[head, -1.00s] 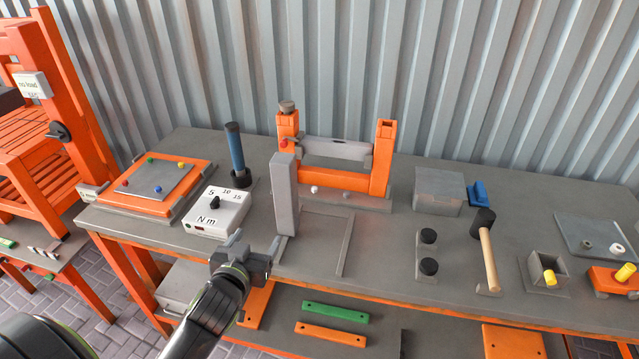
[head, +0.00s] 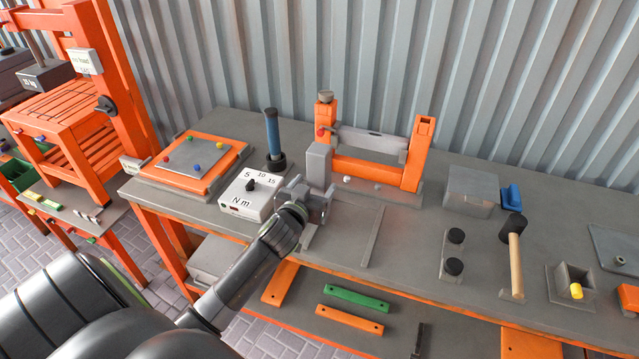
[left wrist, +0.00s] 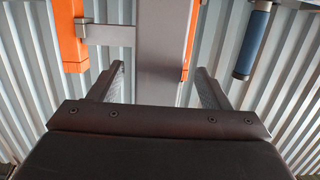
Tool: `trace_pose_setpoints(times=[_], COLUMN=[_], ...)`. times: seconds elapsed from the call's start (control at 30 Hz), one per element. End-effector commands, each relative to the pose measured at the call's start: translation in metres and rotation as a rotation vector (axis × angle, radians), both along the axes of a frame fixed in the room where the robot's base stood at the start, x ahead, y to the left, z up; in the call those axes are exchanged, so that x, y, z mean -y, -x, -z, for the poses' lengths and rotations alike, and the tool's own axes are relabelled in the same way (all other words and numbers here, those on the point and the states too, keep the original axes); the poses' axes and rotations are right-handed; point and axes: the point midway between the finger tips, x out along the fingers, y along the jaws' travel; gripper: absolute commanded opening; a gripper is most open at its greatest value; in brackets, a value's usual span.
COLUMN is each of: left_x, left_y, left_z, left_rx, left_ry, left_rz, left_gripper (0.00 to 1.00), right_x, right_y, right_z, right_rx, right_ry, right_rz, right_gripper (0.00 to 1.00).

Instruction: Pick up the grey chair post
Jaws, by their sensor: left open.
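The grey chair post (head: 319,163) stands upright on the workbench, left of the orange frame in the head view. Its lower part is hidden behind my left gripper (head: 308,197). In the left wrist view the post (left wrist: 163,40) rises between the two fingers of my left gripper (left wrist: 159,70). My right gripper is not in view.
The orange frame (head: 375,170) with a grey crossbar stands close behind the post. The torque box (head: 247,196) and a blue-handled tool (head: 273,140) stand to the left. A flat grey outline (head: 372,236) lies to the right on the bench (head: 410,265).

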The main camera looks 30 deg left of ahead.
Motion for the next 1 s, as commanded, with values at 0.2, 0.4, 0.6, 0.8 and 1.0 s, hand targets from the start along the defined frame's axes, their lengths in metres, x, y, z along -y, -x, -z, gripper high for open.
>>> trace_pose_setpoints(times=[0.2,0.4,0.6,0.8,1.0], left_x=[-0.002,-0.006,-0.01,-0.011,-0.011], left_y=[-0.009,-0.03,-0.05,-0.056,-0.056], left_z=[0.0,0.001,0.006,0.009,0.009], left_rx=[0.001,0.0,0.0,-0.001,-0.001], left_ry=[-0.001,-0.001,-0.001,0.0,-0.001], left_rz=[0.0,-0.001,0.001,0.001,0.001], left_gripper=[0.71,0.71,0.71,0.71,0.68], right_x=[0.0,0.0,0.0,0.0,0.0], right_y=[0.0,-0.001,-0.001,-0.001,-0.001], right_z=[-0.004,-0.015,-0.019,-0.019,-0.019], right_rx=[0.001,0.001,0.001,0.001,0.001], right_ry=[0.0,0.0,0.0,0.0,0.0], right_rz=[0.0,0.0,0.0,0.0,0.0], right_gripper=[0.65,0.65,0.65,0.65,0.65])
